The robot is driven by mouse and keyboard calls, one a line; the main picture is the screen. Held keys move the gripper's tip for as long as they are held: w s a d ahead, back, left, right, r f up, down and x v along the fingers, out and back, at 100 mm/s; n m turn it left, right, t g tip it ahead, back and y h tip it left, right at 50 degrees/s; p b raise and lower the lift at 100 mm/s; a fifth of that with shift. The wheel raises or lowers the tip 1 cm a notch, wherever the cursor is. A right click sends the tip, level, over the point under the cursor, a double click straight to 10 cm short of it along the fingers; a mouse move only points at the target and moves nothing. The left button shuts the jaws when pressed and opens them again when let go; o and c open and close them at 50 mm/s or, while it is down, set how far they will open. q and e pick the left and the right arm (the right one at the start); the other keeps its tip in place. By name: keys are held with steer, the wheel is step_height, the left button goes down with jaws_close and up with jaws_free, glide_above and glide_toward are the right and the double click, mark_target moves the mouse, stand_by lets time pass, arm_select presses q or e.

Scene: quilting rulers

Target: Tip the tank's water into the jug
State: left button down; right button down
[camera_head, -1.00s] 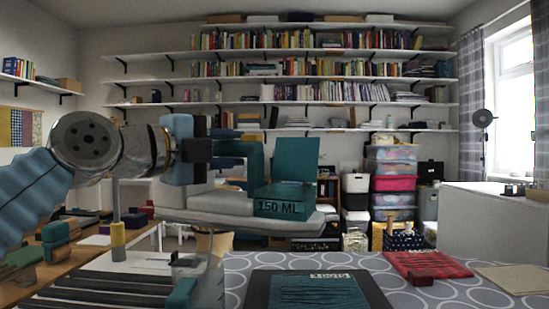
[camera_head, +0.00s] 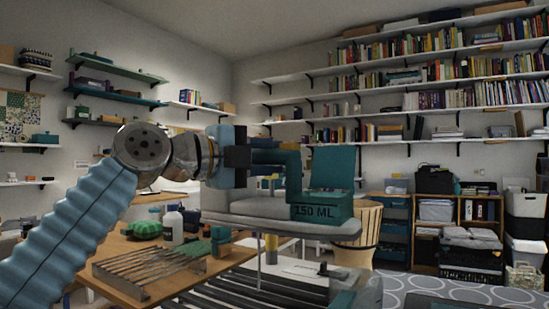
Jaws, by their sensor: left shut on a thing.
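My left gripper (camera_head: 268,160) is shut on the teal handle of a pale grey, iron-like body (camera_head: 250,207), held level in mid-air. At its right end sits the teal tank (camera_head: 322,206), marked "150 ML", with a raised teal flap (camera_head: 333,168) behind it. No water shows in the tank. A partly see-through grey-teal vessel (camera_head: 365,291), cut by the bottom edge, stands low and right of the tank; I cannot tell whether it is the jug. My right gripper is out of view.
A wooden table (camera_head: 128,247) at left holds a slatted rack (camera_head: 148,270), a white bottle (camera_head: 173,228) and green items. A wooden slatted bin (camera_head: 362,232) stands behind the tank. A patterned grey surface (camera_head: 460,290) lies at lower right. Shelves line the walls.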

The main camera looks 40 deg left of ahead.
arm_select(q)
steer(key=shift+s+r, duration=0.1)
steer(key=shift+r, duration=0.05)
steer(key=shift+d+f+m+g+b, duration=0.15)
steer(key=shift+d+f+m+b, duration=0.2)
steer(key=shift+f, duration=0.35)
steer(key=shift+d+f+m+g+b, duration=0.15)
steer(key=shift+f+m+b, duration=0.2)
steer(key=shift+f+b, duration=0.25)
steer(key=shift+r, duration=0.1)
